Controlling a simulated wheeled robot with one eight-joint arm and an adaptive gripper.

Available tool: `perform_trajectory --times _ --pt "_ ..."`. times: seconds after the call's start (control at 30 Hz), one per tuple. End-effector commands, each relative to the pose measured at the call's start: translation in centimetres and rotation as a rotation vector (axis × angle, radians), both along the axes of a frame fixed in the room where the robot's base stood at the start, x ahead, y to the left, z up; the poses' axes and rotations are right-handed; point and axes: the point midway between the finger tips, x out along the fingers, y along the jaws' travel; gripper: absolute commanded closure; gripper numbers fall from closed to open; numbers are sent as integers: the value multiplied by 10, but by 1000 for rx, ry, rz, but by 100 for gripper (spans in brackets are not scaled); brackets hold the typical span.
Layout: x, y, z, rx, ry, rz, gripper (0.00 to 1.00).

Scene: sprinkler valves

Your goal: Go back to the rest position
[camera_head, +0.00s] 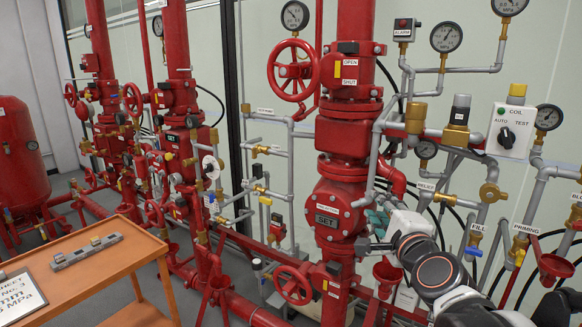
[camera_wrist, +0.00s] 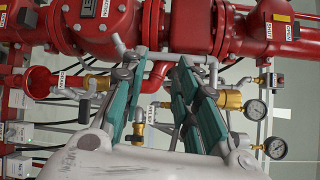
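My gripper (camera_head: 376,222) shows in the head view in front of the red pipework, just right of the large riser valve body marked SET (camera_head: 338,212). My arm reaches up to it from the lower right. In the wrist view my gripper's (camera_wrist: 158,68) two teal fingers stand apart, with a clear gap between them. Nothing is visibly held. Grey pipe, a red pipe and brass fittings (camera_wrist: 230,99) show behind and between the fingers. I cannot tell whether a fingertip touches any pipe.
A red handwheel (camera_head: 294,70) and a control box marked AUTO and TEST (camera_head: 511,131) sit among the pipes. Red funnels (camera_head: 388,272) are close to my arm. An orange cart (camera_head: 115,268) stands at the lower left. Pressure gauges (camera_wrist: 256,109) lie right of the fingers.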

Motion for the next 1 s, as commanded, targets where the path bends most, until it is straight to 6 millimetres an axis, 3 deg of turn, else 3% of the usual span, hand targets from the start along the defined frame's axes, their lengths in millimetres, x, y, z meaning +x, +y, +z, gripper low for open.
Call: perform_trajectory --times 0.1,0.23,0.4,0.6,0.73,1.0 --pt "-35 29 -22 -363 110 159 72" --pt "-81 42 -58 -760 238 345 72" --pt "-149 31 -106 -1214 412 587 72" --pt "-204 4 -137 -1519 557 788 72" --pt "-217 -3 -142 -1584 594 836 72" --pt "-218 -4 -143 -1591 597 841 72"
